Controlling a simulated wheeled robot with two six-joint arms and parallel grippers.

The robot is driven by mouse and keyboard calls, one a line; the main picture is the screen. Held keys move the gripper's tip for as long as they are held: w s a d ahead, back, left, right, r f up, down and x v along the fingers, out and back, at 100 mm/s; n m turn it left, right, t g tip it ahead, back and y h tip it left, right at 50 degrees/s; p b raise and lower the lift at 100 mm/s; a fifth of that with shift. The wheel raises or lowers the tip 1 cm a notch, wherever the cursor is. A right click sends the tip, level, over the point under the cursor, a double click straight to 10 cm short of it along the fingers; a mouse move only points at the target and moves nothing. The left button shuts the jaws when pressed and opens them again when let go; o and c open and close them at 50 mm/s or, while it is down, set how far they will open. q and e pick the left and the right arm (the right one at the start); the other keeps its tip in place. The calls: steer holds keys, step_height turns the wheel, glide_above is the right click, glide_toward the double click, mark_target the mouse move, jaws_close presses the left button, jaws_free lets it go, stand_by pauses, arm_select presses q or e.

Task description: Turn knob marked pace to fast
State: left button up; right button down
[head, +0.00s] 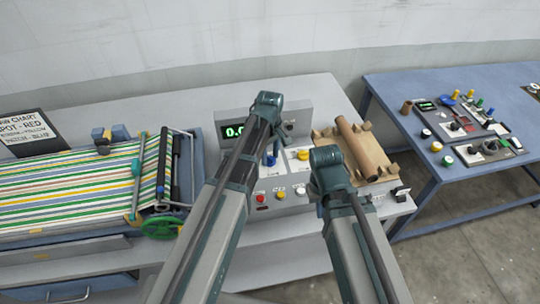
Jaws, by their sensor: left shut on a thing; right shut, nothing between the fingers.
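The control box (302,118) stands on the bench with a green-lit display (234,130), partly hidden by my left arm. A blue knob (271,161) and a yellow knob (303,155) sit on its sloped face. Their labels are too small to read, so I cannot tell which is marked pace. My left gripper (287,128) is at the upright panel right of the display, shut on a dark knob there that is mostly hidden. My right gripper (320,182) is shut and empty, low by the box's right side, its fingertips mostly hidden by its wrist.
Red (261,198), yellow and white buttons line the box's front. A striped roller bed (70,190) with a green handwheel (161,226) is at left. A brown roll (362,147) lies on a wooden stand at right. A blue table (400,84) with more controls stands further right.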

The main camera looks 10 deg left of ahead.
arm_select(q)
jaws_close()
steer(key=m, duration=0.5)
steer(key=shift+m, duration=0.4)
steer(key=m, duration=0.6)
stand_by(0.4)
steer(key=o, duration=0.9)
jaws_free()
steer(key=shift+o, duration=0.2)
